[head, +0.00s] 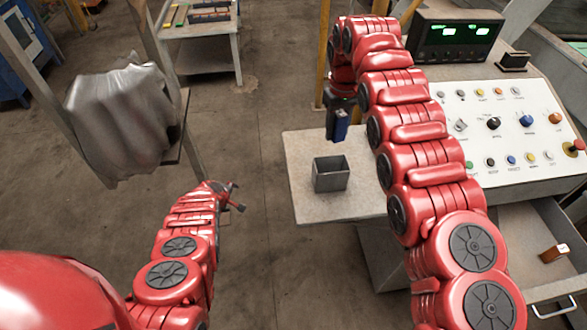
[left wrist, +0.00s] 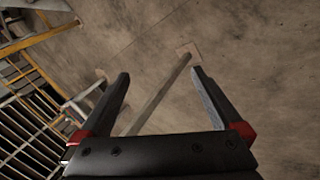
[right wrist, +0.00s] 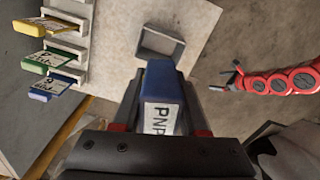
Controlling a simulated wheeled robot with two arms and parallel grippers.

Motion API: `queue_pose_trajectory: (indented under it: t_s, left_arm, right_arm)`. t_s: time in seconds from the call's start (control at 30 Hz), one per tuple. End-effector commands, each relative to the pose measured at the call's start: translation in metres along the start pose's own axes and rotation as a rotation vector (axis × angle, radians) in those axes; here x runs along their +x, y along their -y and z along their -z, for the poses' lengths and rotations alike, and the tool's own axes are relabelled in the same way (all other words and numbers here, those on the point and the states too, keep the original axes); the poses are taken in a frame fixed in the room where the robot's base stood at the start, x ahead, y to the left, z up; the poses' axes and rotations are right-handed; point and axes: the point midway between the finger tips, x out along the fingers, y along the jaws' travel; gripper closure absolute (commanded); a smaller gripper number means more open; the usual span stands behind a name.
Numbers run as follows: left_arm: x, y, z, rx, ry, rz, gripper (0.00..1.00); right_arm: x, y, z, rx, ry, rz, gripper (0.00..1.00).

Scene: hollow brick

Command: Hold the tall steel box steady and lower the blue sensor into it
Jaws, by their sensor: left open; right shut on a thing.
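The steel box (head: 331,174) stands upright and open-topped on a light grey table (head: 300,205); it also shows in the right wrist view (right wrist: 160,44). My right gripper (head: 341,108) is shut on the blue sensor (head: 341,125), which hangs above and behind the box, apart from it. In the right wrist view the blue sensor (right wrist: 162,95) has a white label reading "PNP" and sits between the fingers. My left gripper (head: 238,195) is open and empty, left of the table and away from the box.
A control panel (head: 505,125) with knobs and buttons fills the right side, with a green-lit display (head: 455,38) behind it. An open drawer (head: 545,250) is below. Yellow, green and blue labelled pieces (right wrist: 45,62) sit in holders. A wrapped grey bundle (head: 125,115) stands at left.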

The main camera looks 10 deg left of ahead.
Motion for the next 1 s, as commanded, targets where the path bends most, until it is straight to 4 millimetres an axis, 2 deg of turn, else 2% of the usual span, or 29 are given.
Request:
queue_pose_trajectory:
  t_s: [0.17,0.2,0.3,0.4,0.53,0.6,0.73,0.87,1.0]
  left_arm:
    - [-0.048,-0.015,-0.073,-0.305,0.380,0.126,0.00]
    - [-0.065,-0.023,-0.091,-0.374,0.472,0.148,0.00]
    - [-0.112,-0.051,-0.129,-0.515,0.681,0.181,0.00]
    - [-0.156,-0.080,-0.157,-0.621,0.857,0.197,0.00]
    - [-0.203,-0.117,-0.181,-0.708,1.023,0.203,0.00]
    - [-0.217,-0.134,-0.189,-0.736,1.073,0.200,0.00]
    - [-0.234,-0.153,-0.199,-0.765,1.130,0.201,0.00]
    - [-0.236,-0.160,-0.207,-0.773,1.147,0.202,0.00]
    - [-0.228,-0.163,-0.226,-0.771,1.148,0.206,0.00]
  right_arm:
    - [0.000,0.000,0.000,0.000,0.000,0.000,1.00]
    - [0.000,0.000,0.000,0.000,0.000,0.000,1.00]
    - [0.000,0.000,0.000,0.000,-0.001,0.000,1.00]
    - [0.000,0.000,0.000,0.000,0.000,0.000,1.00]
    - [0.000,0.000,0.000,0.000,-0.001,0.000,1.00]
    - [0.000,0.000,0.000,0.000,0.000,0.000,1.00]
    - [0.000,0.000,0.000,0.000,-0.001,0.000,1.00]
    - [0.000,0.000,0.000,0.000,0.000,0.000,1.00]
    - [0.000,0.000,0.000,0.000,-0.001,0.000,1.00]
